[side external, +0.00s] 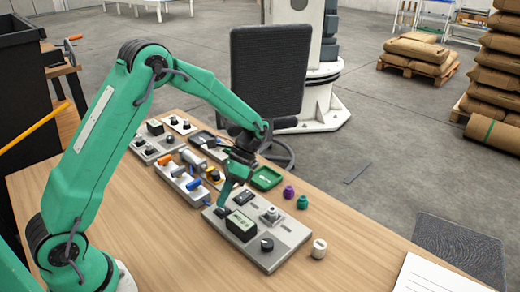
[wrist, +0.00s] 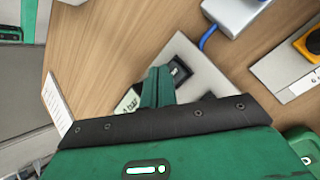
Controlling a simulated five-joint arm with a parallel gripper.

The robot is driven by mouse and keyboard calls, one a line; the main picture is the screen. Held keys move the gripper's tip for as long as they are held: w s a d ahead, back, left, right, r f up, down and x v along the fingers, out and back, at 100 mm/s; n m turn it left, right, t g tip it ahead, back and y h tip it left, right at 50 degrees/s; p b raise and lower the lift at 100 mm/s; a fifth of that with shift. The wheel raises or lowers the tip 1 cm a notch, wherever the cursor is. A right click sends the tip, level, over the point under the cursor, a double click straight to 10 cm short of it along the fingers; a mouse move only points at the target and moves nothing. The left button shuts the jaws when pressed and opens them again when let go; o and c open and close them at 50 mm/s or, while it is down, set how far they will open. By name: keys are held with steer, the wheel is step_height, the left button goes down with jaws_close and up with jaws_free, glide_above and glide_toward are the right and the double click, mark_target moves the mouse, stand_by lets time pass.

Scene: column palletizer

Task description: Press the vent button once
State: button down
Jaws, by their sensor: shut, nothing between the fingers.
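A grey control panel (side external: 286,248) lies on the wooden bench; its corner shows in the wrist view (wrist: 205,72). It carries a display box (side external: 241,226), a black knob (side external: 267,245) and a raised metal fitting (side external: 270,214). My gripper (side external: 223,204) is shut and empty, pointing down over the panel's left end beside the display. In the wrist view its green fingers (wrist: 158,84) stand between the display (wrist: 128,103) and a small black part (wrist: 181,71). No readable label marks the vent button; I cannot tell which part it is, or whether the fingertips touch anything.
Several other panels with knobs and coloured levers stand behind my gripper, one with a blue cable (wrist: 208,38). A green tray (side external: 266,178), purple (side external: 289,193) and green (side external: 302,203) pieces and a white cylinder (side external: 319,248) stand right. The bench front is clear.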

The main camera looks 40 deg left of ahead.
mark_target(225, 208)
steer(key=shift+r, duration=0.1)
stand_by(0.3)
steer(key=shift+r, duration=2.45)
steer(key=s+r+n+t, duration=0.8)
steer(key=s+r+t, duration=0.5)
steer(key=s+r, duration=0.1)
steer(key=shift+s+d+r, duration=0.15)
steer(key=shift+s+r, duration=0.15)
